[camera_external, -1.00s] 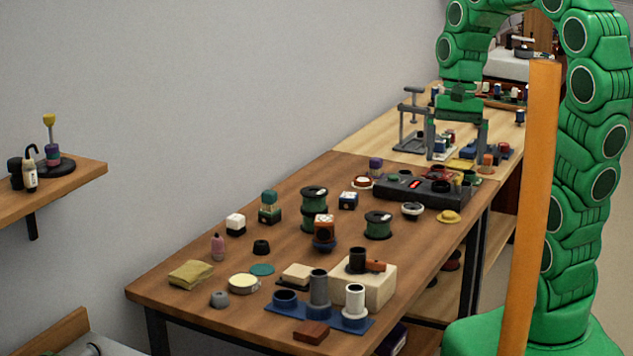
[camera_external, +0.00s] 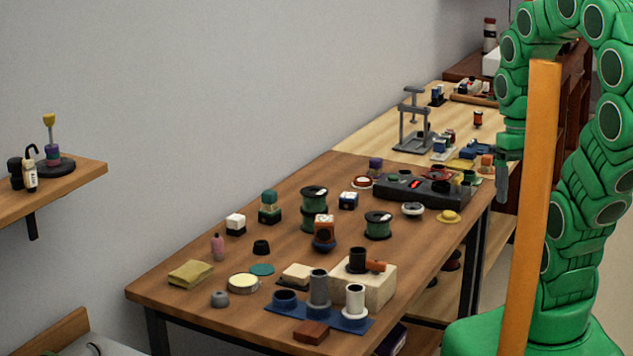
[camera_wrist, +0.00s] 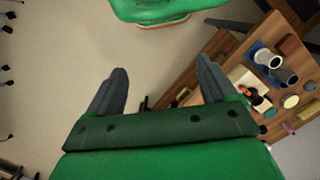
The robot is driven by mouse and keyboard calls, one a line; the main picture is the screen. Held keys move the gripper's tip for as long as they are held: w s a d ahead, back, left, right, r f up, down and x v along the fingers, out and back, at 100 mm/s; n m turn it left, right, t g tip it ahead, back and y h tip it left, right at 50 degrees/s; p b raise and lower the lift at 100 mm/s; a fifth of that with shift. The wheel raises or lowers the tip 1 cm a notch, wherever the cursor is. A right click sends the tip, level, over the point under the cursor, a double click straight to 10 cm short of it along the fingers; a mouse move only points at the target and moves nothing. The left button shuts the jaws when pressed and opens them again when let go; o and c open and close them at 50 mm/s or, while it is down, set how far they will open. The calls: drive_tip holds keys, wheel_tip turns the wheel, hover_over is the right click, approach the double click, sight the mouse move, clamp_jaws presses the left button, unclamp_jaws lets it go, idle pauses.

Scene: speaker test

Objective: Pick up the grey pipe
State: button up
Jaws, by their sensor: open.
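The grey pipe (camera_external: 318,289) stands upright on a blue tray (camera_external: 362,327) near the front of the brown table, between a short blue ring (camera_external: 285,299) and a white pipe (camera_external: 354,301). In the wrist view the grey pipe (camera_wrist: 286,76) shows at the right, beside the white pipe (camera_wrist: 265,58). My gripper (camera_external: 502,195) is beyond the table's right edge, well apart from the pipe. In the wrist view its two fingers (camera_wrist: 163,68) are spread with nothing between them.
A cream block (camera_external: 378,285) with a black cylinder (camera_external: 357,259) stands just behind the tray. A red-brown block (camera_external: 311,332) lies at the tray's front. An orange post (camera_external: 532,200) stands before my arm. Spools and a dark console (camera_external: 425,191) occupy the table farther back.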

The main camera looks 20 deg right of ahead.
drive_tip(key=shift+c, duration=1.4)
